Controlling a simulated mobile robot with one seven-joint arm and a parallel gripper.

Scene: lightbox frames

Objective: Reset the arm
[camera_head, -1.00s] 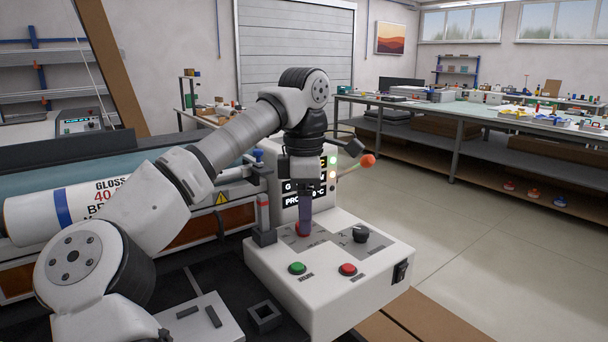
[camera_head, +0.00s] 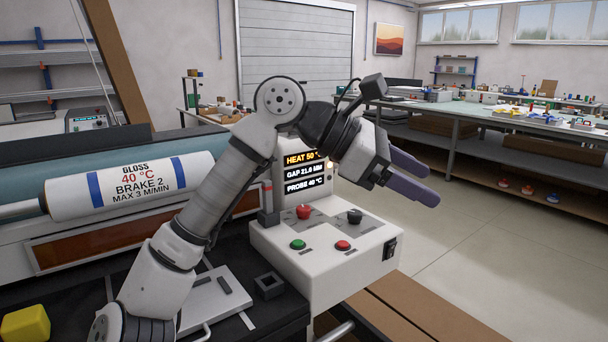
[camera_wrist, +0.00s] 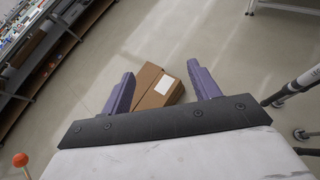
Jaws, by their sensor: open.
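My gripper (camera_head: 411,176) is raised to the right of the control box (camera_head: 325,274) in the head view, pointing right and slightly down. Its two purple fingers are apart with nothing between them. In the wrist view my gripper (camera_wrist: 163,90) shows both fingers spread above the floor. A cardboard box (camera_wrist: 157,88) lies on the floor far below them. My arm folds up over the left side of the control box and touches nothing that I can see.
The control box carries a red knob (camera_head: 304,211), a black knob (camera_head: 354,216), a green button (camera_head: 297,244) and a red button (camera_head: 343,245). A display (camera_head: 304,172) stands behind. A white roller (camera_head: 130,184) lies left. A long workbench (camera_head: 480,120) stands back right. Open floor lies between.

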